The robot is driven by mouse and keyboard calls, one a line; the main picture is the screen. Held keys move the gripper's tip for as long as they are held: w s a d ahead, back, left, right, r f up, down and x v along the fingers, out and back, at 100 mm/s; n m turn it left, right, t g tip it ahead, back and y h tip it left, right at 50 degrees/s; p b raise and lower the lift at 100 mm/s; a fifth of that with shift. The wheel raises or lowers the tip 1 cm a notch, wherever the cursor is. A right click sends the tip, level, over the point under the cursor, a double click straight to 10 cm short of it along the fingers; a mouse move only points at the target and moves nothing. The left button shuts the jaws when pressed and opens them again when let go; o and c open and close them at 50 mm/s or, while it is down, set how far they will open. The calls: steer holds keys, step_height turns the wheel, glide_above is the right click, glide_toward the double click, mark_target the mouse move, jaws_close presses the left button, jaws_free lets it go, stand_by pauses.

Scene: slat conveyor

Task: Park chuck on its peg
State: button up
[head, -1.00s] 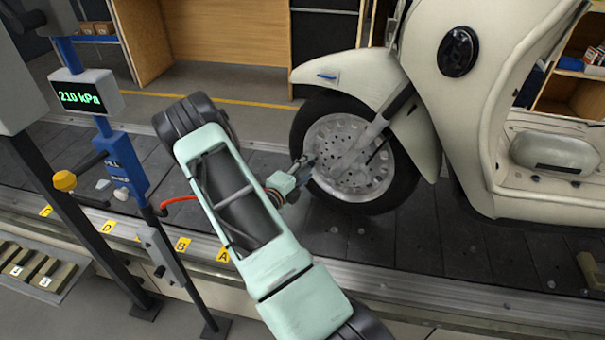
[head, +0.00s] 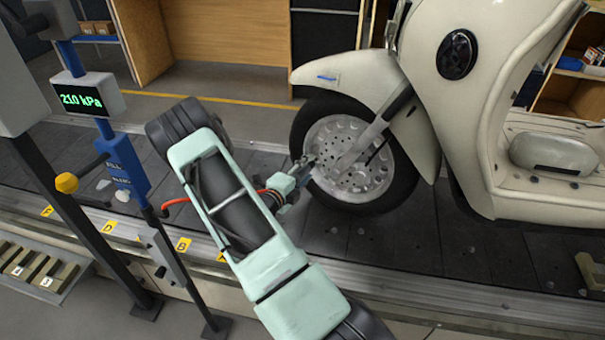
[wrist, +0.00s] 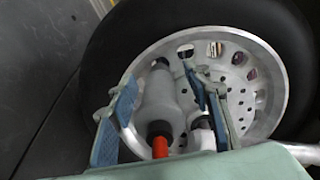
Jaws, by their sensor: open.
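The chuck (wrist: 160,105) is a pale grey cylinder with dark ends, in front of the wheel in the wrist view. A red hose (wrist: 160,147) leaves its near end. My gripper (wrist: 165,105) is open, with one blue-padded finger on each side of the chuck; whether either touches it I cannot tell. In the head view my gripper (head: 303,168) is at the left side of the front wheel hub (head: 340,155), and the chuck cannot be made out there. The hose (head: 175,203) shows beside the blue post. I cannot pick out the peg.
A blue control box (head: 124,165) and a display (head: 85,98) reading 210 kPa are on a post at left. A yellow-knobbed lever (head: 67,183) juts out there. The cream scooter (head: 480,110) stands on the dark slat conveyor (head: 400,250). Yellow letter tags line its edge.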

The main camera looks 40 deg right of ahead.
steer(key=shift+c, duration=0.5)
jaws_close()
steer(key=shift+a, duration=0.1)
steer(key=shift+p+v, duration=1.4)
steer(key=shift+v, duration=1.55)
steer(key=shift+r, duration=0.1)
